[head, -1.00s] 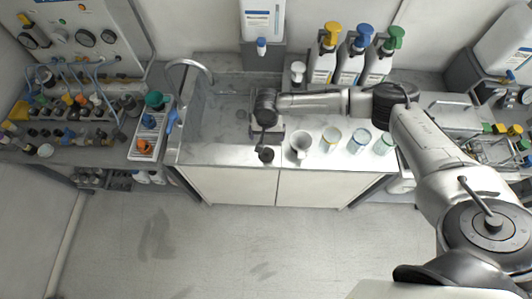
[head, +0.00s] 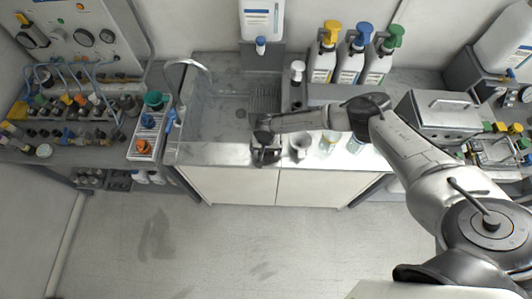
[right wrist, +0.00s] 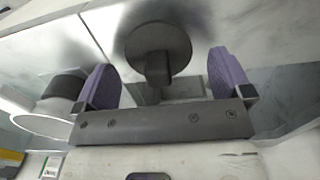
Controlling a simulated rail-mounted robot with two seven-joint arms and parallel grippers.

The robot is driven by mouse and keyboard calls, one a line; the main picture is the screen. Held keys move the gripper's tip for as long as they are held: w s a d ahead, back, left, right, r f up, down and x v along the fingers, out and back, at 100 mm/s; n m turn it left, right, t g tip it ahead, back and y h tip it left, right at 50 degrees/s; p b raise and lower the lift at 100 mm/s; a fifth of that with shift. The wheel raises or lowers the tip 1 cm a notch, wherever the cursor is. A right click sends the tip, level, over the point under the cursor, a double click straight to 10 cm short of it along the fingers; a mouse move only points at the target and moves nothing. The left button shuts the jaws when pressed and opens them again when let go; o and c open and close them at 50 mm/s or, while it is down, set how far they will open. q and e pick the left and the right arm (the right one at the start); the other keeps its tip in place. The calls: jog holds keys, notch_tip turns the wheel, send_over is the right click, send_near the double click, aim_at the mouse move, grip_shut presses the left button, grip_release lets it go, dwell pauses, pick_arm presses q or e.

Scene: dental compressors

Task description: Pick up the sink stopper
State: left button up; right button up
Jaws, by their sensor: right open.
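The sink stopper (right wrist: 158,48) is a dark round disc with a knob-like stem, seen in the right wrist view just beyond and between my right gripper's fingers. My right gripper (right wrist: 163,66) is open, with a purple pad on each side of the stem and a gap visible on both sides. In the head view my right gripper (head: 266,153) is over the counter's front edge, in front of the sink (head: 215,115). There it covers most of the stopper. My left gripper is not in view.
A white cup (head: 301,145) stands close to the right of my right gripper and also shows in the right wrist view (right wrist: 42,124). Glass beakers (head: 329,142) stand further right. Pump bottles (head: 323,60) line the back. A tray of tools (head: 146,147) is left of the sink.

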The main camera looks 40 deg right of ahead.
jog(key=shift+f, duration=0.55)
jog(key=shift+c, duration=0.2)
jog(key=c, duration=0.9)
